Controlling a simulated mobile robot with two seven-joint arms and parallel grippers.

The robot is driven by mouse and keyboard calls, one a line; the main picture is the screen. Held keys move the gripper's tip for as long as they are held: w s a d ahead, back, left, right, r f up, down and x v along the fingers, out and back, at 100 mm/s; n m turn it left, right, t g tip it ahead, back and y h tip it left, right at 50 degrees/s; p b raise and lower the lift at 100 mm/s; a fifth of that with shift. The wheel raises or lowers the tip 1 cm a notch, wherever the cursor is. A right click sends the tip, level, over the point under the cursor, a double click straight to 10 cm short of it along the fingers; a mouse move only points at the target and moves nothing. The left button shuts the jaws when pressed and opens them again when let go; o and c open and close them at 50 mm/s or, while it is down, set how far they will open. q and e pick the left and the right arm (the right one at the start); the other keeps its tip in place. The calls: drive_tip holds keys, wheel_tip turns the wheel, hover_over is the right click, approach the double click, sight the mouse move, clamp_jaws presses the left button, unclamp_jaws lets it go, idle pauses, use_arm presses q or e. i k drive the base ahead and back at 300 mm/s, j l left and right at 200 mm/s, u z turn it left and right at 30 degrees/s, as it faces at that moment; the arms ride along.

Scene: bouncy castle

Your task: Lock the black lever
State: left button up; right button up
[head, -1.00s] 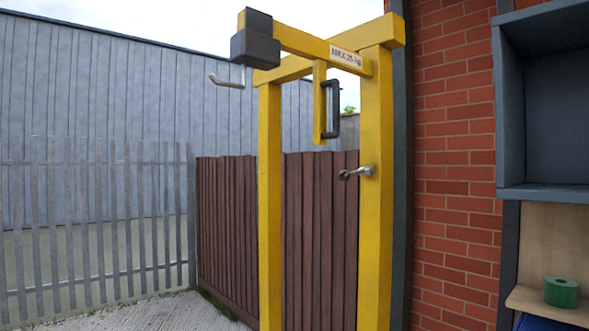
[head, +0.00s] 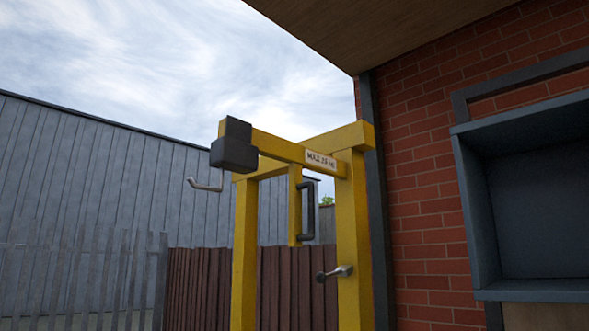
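A yellow frame (head: 353,230) stands in the middle of the head view, with a label reading MAX and a weight on its top beam. A black handle-like bar (head: 306,211) hangs upright on a short yellow post below the beam; it may be the black lever. A small metallic lever with a dark knob (head: 335,273) sits on the right yellow post. A dark grey block (head: 234,147) caps the beam's left end, with a grey metal hook (head: 206,185) below it. Neither of my grippers is in view.
A brick wall (head: 425,200) with an empty blue-grey shelf box (head: 530,200) is at the right. A brown wooden fence (head: 205,285) runs behind the frame. A grey picket fence (head: 75,285) is at the left. A wooden roof (head: 400,25) overhangs at the top.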

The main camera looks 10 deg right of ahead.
sight(344, 271)
drive_tip(key=j+z, duration=0.1)
drive_tip(key=z, duration=0.3)
drive_tip(key=i+j+z, duration=0.1)
drive_tip(key=z, duration=0.3)
drive_tip(key=i+j+z, duration=0.1)
drive_tip(key=z, duration=0.3)
drive_tip(key=j+z, duration=0.15)
drive_tip(key=z, duration=0.3)
